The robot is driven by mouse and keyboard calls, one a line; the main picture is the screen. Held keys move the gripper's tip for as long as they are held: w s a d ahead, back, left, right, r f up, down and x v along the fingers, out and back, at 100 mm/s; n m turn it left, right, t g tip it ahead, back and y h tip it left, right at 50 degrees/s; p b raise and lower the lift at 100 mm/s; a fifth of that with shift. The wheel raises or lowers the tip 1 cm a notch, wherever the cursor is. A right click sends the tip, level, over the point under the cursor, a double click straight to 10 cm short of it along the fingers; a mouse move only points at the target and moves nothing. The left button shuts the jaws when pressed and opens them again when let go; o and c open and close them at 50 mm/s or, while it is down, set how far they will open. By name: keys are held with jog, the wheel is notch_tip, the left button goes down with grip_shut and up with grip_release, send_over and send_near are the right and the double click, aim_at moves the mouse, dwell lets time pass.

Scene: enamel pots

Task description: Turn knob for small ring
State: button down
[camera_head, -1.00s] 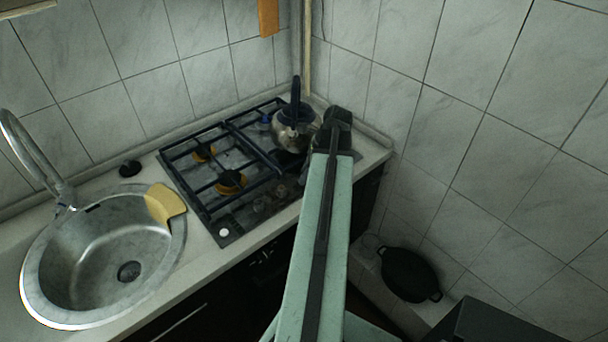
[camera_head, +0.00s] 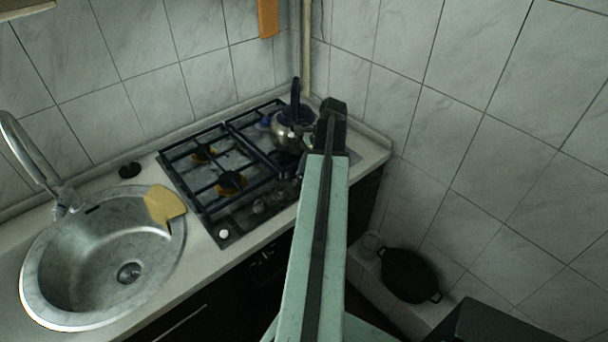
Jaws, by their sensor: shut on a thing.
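The gas hob (camera_head: 218,212) has dark grates and a row of small knobs (camera_head: 259,206) along its front edge. The knobs are dim and small, and I cannot tell which one belongs to the small ring. A white round button (camera_head: 224,234) sits at the front left corner of the hob. Yellowish burners (camera_head: 230,182) show under the left grate. My green arm rises from the bottom and covers the right end of the hob front. My gripper is hidden behind the arm, so its contact with a knob does not show.
A steel kettle (camera_head: 289,131) stands on the right grate, close beside my arm's dark end joint. A round sink (camera_head: 62,312) with a yellow board (camera_head: 163,205) on its rim lies left. A black pot (camera_head: 408,275) stands low at right. Tiled walls close the back and right.

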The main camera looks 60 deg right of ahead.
jog(key=shift+n+g, duration=0.3)
jog(key=shift+n, duration=0.3)
jog(key=c, duration=1)
grip_release()
jog(key=shift+c, duration=0.2)
jog(key=p+v, duration=0.7)
jog(key=shift+d+r, duration=0.2)
jog(key=shift+r, duration=0.15)
